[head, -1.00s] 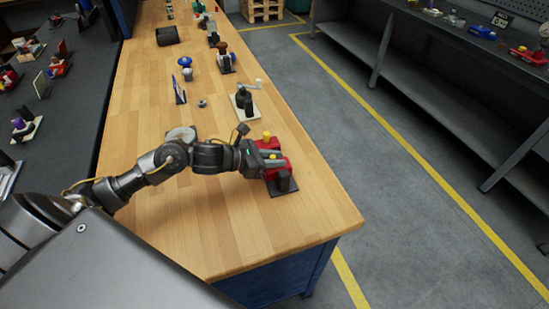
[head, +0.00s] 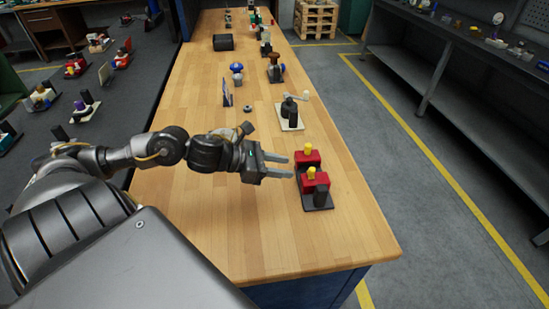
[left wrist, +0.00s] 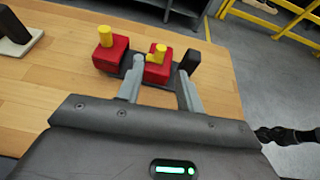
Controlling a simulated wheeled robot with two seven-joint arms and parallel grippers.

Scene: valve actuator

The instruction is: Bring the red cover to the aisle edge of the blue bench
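Two red blocks, each with a yellow knob, stand in a line near the right, aisle-side edge of the wooden bench top (head: 240,235); I cannot tell which is the red cover. The far red block (head: 307,158) and the near red block (head: 314,182) sit by a dark base with a black post (head: 320,196). In the left wrist view they are the left red block (left wrist: 110,54) and the right red block (left wrist: 158,70). My left gripper (head: 291,167) is open and empty just left of the blocks, fingers pointing at them. My right gripper is not in view.
A crank on a pale plate (head: 290,118) stands beyond the blocks, with a small grey nut (head: 247,108) and several valve parts farther back. The front of the bench top is clear. A grey-floored aisle (head: 420,190) lies to the right, with a dark shelf beyond.

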